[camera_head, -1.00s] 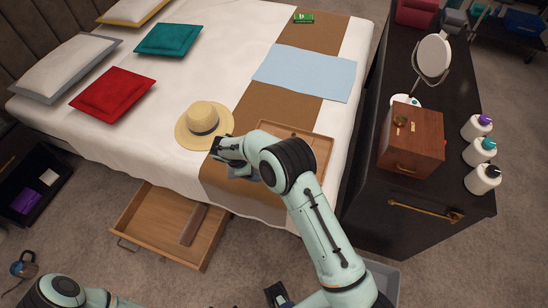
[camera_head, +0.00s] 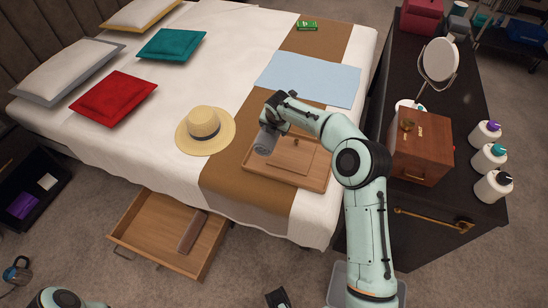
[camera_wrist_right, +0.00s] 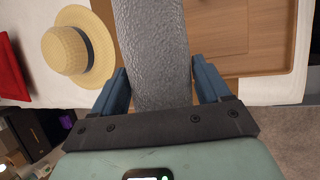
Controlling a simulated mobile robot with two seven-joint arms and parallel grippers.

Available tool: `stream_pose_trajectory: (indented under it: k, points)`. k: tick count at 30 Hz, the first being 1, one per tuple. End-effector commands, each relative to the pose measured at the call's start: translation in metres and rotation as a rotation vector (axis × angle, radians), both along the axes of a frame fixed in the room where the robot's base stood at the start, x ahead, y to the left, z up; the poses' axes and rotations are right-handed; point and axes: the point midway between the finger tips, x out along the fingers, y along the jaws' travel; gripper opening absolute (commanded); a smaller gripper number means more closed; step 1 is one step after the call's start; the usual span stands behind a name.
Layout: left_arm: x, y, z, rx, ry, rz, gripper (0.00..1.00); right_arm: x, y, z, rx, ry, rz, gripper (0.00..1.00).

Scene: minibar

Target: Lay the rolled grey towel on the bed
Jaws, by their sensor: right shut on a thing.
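The rolled grey towel (camera_head: 265,143) is a short textured cylinder at the left part of a wooden tray (camera_head: 310,181) on the bed (camera_head: 110,150). My right gripper (camera_head: 272,115) is shut on the towel, at its far end in the head view. In the right wrist view the towel (camera_wrist_right: 152,50) runs up between the two blue fingers of the gripper (camera_wrist_right: 162,82). I cannot tell whether the towel touches the tray. A dark part at the bottom edge of the head view seems to be my left gripper (camera_head: 278,298); its jaws are not clear.
A straw hat (camera_head: 205,130) lies left of the tray, and a light blue cloth (camera_head: 310,80) lies behind it. White sheet is free left of the hat. A wooden box (camera_head: 422,148) stands on the dark cabinet at right. An open drawer (camera_head: 155,232) juts out in front.

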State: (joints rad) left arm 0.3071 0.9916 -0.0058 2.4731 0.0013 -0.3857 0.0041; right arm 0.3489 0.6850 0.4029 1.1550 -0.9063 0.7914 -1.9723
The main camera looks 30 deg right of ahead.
Motion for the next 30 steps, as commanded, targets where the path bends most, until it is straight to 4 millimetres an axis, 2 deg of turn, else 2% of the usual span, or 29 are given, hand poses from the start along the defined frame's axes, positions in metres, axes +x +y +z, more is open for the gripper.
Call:
stream_pose_trajectory:
  k: [1, 6, 12, 20, 27, 30]
  points:
    - [-0.001, 0.0, -0.004, 0.0, 0.001, 0.0, 0.43, -0.001, 0.0, -0.018, 0.0, 0.004, 0.0, 0.39]
    - [0.001, 0.0, -0.008, 0.001, -0.006, 0.002, 0.43, -0.001, 0.0, -0.064, 0.0, 0.004, 0.0, 0.39]
    - [0.002, 0.0, -0.012, 0.002, -0.013, 0.003, 0.43, 0.0, 0.0, -0.105, -0.001, 0.001, 0.0, 0.39]
    - [0.003, 0.0, -0.013, 0.002, -0.017, 0.003, 0.43, 0.0, 0.0, -0.124, -0.001, -0.001, -0.001, 0.39]
    - [0.004, 0.0, -0.016, 0.003, -0.022, 0.005, 0.43, 0.0, 0.0, -0.158, -0.001, 0.0, -0.002, 0.39]
    - [0.005, 0.0, -0.016, 0.003, -0.022, 0.005, 0.43, 0.0, 0.0, -0.159, -0.002, -0.002, -0.002, 0.39]
